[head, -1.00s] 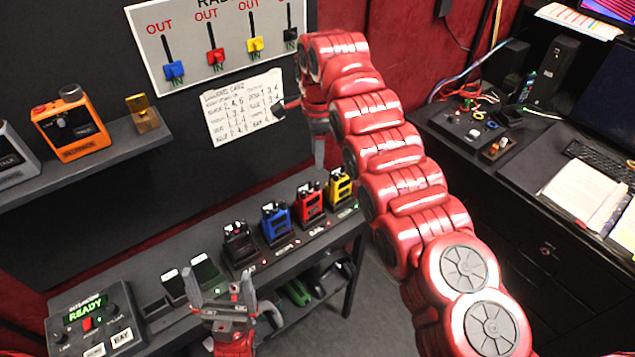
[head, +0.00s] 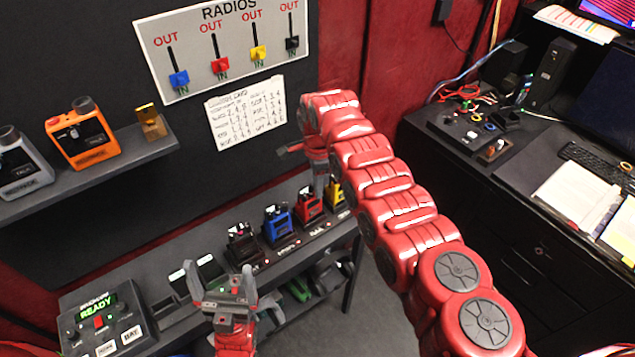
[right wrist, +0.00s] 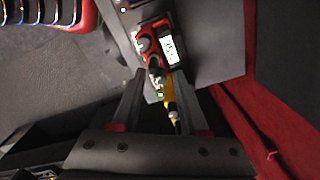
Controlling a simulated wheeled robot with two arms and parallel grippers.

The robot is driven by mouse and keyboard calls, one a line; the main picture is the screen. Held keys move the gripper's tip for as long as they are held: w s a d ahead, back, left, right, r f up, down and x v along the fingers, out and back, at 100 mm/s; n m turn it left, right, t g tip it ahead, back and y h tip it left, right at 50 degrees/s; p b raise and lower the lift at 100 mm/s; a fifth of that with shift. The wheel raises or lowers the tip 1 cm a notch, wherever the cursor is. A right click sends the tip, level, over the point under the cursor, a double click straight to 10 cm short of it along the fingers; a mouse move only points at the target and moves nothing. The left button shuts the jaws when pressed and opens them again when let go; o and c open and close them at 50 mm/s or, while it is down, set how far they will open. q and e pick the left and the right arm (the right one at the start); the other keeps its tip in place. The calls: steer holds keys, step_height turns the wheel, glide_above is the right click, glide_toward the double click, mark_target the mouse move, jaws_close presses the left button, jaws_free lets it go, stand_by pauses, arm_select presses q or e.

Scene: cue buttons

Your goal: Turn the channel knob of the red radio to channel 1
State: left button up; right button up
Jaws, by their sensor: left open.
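The red radio (head: 309,207) stands upright in the row of radios on the dark bench, between the blue and the yellow one. In the right wrist view its top shows dark round knobs, a lit display and a red rim (right wrist: 143,28). The channel number is too small to read. My right gripper (right wrist: 160,75) is open, its fingers apart, above the radios. The yellow radio (right wrist: 171,98) shows between its fingers, and the red radio lies just beyond the fingertips. My left gripper (head: 228,285) is open and empty in front of the bench.
The blue radio (head: 277,226), black radio (head: 240,245) and yellow radio (head: 335,194) share the bench. An intercom box (head: 100,320) reading READY stands at the left. A slider panel (head: 225,50) and paper card (head: 246,110) are on the wall. An orange radio (head: 82,135) sits on the shelf.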

jaws_close()
steer(key=n+b, duration=0.2)
steer(key=b, duration=0.1)
steer(key=n+b, duration=0.2)
steer(key=b, duration=0.2)
steer(key=shift+f, duration=0.4)
steer(key=shift+r+n+b, duration=0.2)
steer(key=shift+n+b, duration=0.1)
steer(key=shift+b, duration=0.2)
steer(key=shift+r+n, duration=0.2)
steer(key=shift+n, duration=0.1)
steer(key=shift+o, duration=1)
jaws_free()
